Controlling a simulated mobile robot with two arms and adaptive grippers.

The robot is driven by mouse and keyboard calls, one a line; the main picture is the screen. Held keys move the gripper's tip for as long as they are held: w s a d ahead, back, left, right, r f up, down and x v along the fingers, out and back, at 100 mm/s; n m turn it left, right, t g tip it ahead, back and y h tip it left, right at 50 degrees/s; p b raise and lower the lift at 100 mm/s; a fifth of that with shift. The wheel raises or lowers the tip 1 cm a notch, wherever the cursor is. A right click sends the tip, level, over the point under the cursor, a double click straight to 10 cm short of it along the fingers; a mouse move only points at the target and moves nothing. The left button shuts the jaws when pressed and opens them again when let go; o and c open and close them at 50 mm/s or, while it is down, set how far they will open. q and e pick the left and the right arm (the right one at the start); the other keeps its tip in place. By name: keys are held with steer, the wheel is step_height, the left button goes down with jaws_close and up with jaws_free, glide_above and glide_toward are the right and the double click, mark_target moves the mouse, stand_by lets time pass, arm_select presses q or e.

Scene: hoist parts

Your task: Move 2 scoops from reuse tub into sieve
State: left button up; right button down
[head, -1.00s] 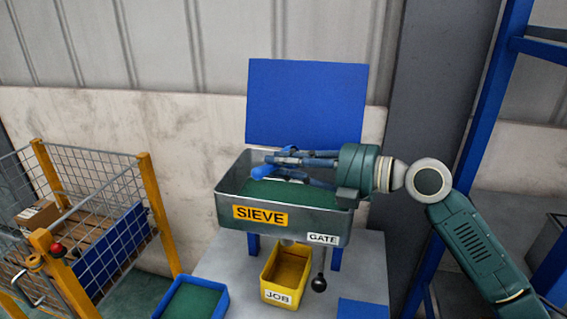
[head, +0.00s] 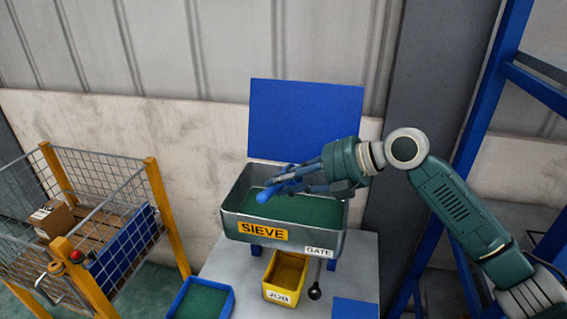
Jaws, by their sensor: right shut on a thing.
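The sieve (head: 232,222) is a grey metal box with an orange SIEVE label and a GATE label, holding a layer of green material (head: 305,209). My right gripper (head: 292,180) is over the sieve, shut on a blue scoop (head: 266,194). The scoop's head points left and down above the green material. I cannot see whether anything is in the scoop. A blue tub (head: 230,303) with green material stands at the front left of the bench; no label on it is in view. My left gripper is not in view.
A yellow JOB bin (head: 286,277) stands under the sieve, with a black-knobbed lever (head: 315,292) beside it. A wire cage (head: 120,192) with a cardboard box (head: 54,218) is at left. A blue upright panel (head: 306,120) stands behind the sieve. Blue rack posts (head: 487,105) are at right.

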step_height(320, 180, up, 3)
steer(key=g+h+p, duration=0.4)
steer(key=h+p, duration=0.1)
steer(key=p, duration=0.9)
steer(key=shift+a+f+n, duration=0.1)
steer(key=shift+n, duration=0.3)
steer(key=shift+f+g+h+b, duration=0.4)
steer(key=shift+f+h+b, duration=0.1)
steer(key=shift+h, duration=0.1)
steer(key=shift+d, duration=0.2)
steer(key=shift+r, duration=0.1)
